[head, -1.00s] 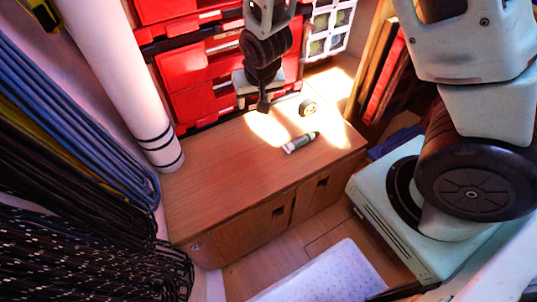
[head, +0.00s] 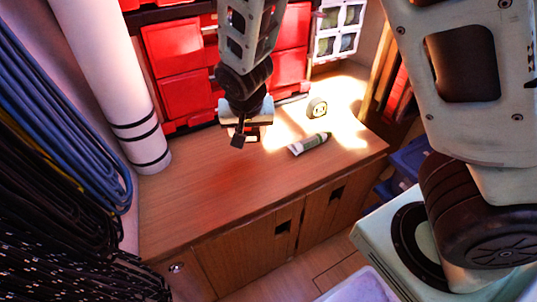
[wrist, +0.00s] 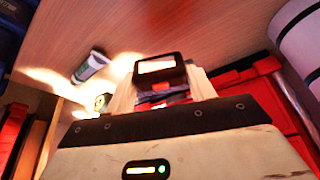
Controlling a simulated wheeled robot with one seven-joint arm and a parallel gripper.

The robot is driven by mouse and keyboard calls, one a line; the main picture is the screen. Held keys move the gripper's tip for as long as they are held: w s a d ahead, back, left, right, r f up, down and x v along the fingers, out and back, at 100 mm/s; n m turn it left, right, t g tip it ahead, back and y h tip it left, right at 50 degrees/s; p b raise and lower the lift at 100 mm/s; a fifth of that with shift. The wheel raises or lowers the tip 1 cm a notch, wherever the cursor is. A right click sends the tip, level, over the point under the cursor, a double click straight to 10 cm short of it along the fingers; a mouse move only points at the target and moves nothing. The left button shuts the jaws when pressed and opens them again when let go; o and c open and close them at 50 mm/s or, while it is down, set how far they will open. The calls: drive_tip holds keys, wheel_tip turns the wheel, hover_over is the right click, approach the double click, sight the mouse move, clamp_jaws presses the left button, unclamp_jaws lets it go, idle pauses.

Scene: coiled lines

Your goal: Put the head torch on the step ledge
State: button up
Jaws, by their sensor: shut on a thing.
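My gripper (head: 240,132) is over the back part of the wooden ledge (head: 200,205), which I take for the step ledge. It is shut on a small dark block with a pale face, seemingly the head torch (wrist: 160,66). In the wrist view the torch sits between the pale fingers, with part of it hidden by them. In the head view only a small dark end of the torch (head: 238,142) shows below the gripper. It seems held above the wood, but I cannot tell how high.
A white-green tube (head: 310,143) and a small round roll (head: 317,108) lie on the ledge, right of my gripper. Red drawers (head: 180,90) stand behind. A white roll (head: 115,90) and coiled lines (head: 60,130) are at left. The ledge's front left is clear.

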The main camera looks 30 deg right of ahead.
sight(250, 166)
wheel_tip(250, 166, down, 10)
drive_tip(key=b, duration=0.4)
drive_tip(key=shift+b, duration=0.35)
drive_tip(key=shift+f, duration=0.1)
drive_tip(key=o, duration=1.1)
drive_tip(key=shift+f, duration=0.1)
drive_tip(key=p+v, duration=0.7)
drive_tip(key=v, duration=0.5)
drive_tip(key=s+a+r+n+g, duration=0.1)
drive_tip(key=s+r+n, duration=0.2)
drive_tip(key=s, duration=0.3)
drive_tip(key=s+a+r+n+g+y, duration=0.1)
drive_tip(key=s+a+r+n, duration=0.1)
drive_tip(key=s+n, duration=0.3)
drive_tip(key=s+a+r+n+g+y, duration=0.1)
drive_tip(key=s+r+n, duration=0.3)
drive_tip(key=s, duration=0.5)
drive_tip(key=shift+a+r+g, duration=0.4)
drive_tip(key=shift+a+g, duration=0.2)
drive_tip(key=shift+a, duration=0.1)
